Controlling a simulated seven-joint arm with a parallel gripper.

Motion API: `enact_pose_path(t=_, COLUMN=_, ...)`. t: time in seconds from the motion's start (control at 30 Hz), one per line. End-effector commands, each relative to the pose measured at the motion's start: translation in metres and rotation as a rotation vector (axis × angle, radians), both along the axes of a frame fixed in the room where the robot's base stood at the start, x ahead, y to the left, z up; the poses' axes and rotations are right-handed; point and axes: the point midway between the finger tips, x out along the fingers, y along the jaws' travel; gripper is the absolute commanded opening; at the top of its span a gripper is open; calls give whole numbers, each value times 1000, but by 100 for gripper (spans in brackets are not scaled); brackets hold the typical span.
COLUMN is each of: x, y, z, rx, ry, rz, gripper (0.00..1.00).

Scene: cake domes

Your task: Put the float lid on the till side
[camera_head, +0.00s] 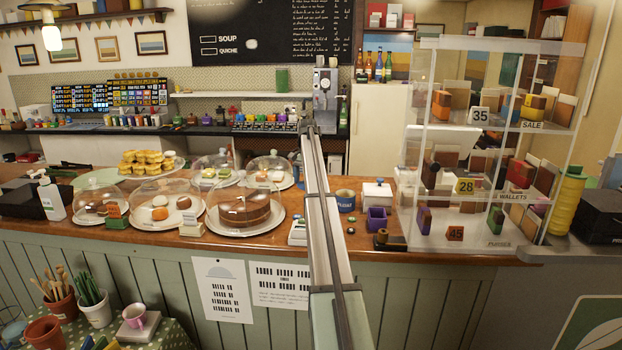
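I cannot tell for certain which thing is the float lid. On the counter right of my arm stand a white box with a dark knob on top (377,193), an open purple box (377,220) and a small brown piece with a dark knob (387,240). Glass domes cover cakes on the left, among them a large dome over a dark cake (243,208). My arm reaches away over the counter through the middle of the view. A grey metal part (325,95) shows at its far end; I cannot make out fingers there or whether anything is held.
A clear display case (490,150) with wallets and price signs stands right of the small boxes. Black boxes sit at the counter's far left (22,202) and far right (600,212). A blue tin (345,200) stands close beside my arm. Pots stand below at left.

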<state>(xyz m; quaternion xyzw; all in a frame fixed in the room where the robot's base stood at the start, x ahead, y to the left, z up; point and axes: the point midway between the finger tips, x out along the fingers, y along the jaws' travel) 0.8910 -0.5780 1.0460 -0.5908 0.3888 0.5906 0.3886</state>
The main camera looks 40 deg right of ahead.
Motion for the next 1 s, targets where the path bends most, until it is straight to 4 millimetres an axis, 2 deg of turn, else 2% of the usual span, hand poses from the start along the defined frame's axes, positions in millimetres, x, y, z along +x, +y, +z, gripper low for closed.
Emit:
enact_pose_path(t=0.37, x=0, y=0, z=0, rx=0, ry=0, rz=0, gripper=64)
enact_pose_path(t=0.53, x=-1, y=0, z=-6, rx=1, ry=0, rz=0, gripper=64)
enact_pose_path(t=0.77, x=-1, y=0, z=-24, rx=0, ry=0, rz=0, gripper=64)
enact_pose_path(t=1.0, x=-1, y=0, z=-52, rx=1, ry=1, rz=1, gripper=64)
